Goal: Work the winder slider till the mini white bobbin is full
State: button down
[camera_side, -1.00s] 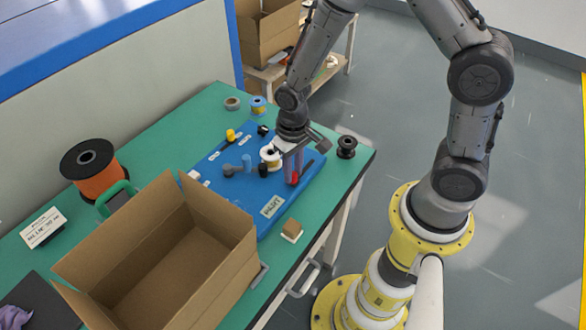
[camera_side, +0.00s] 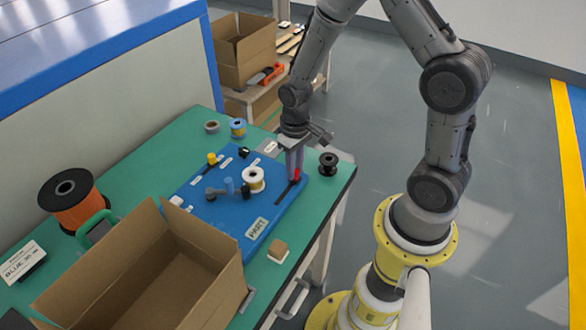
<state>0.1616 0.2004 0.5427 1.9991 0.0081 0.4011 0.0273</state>
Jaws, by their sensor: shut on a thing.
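The mini white bobbin (camera_side: 253,175) sits on the blue winder board (camera_side: 222,222), with a yellowish band showing around its core. How full it is cannot be told at this size. The red winder slider (camera_side: 297,174) is at the far right end of its dark slanted slot, to the right of the bobbin. My gripper (camera_side: 295,166) points down from above and is shut on the slider. Its fingers hide part of the slider. The slot shows bare down and left of the fingers.
An open cardboard box (camera_side: 190,262) stands in front of the board. A crank-like dark lever (camera_side: 214,193) and a yellow peg (camera_side: 212,159) are on the board. A black spool (camera_side: 328,163) stands near the green table's right edge. An orange cable reel (camera_side: 78,208) stands at left.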

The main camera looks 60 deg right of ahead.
jog(key=c, duration=0.7)
grip_release()
jog(key=shift+d, duration=0.25)
notch_tip(320, 180, up, 14)
notch_tip(320, 180, up, 6)
jog(key=t, duration=0.2)
send_over(296, 169)
jog(key=a, duration=0.2)
jog(key=s+a+r+n+t, duration=0.1)
jog(key=s+a+r+t, duration=0.1)
jog(key=s+r, duration=0.3)
jog(key=shift+n+t, duration=0.6)
jog(key=shift+t, duration=0.2)
jog(key=shift+s+a, duration=0.25)
jog(key=shift+s, duration=1.5)
jog(key=shift+s+a, duration=0.3)
jog(key=shift+s, duration=1.4)
jog(key=shift+s+a, duration=0.25)
jog(key=shift+s, duration=1.5)
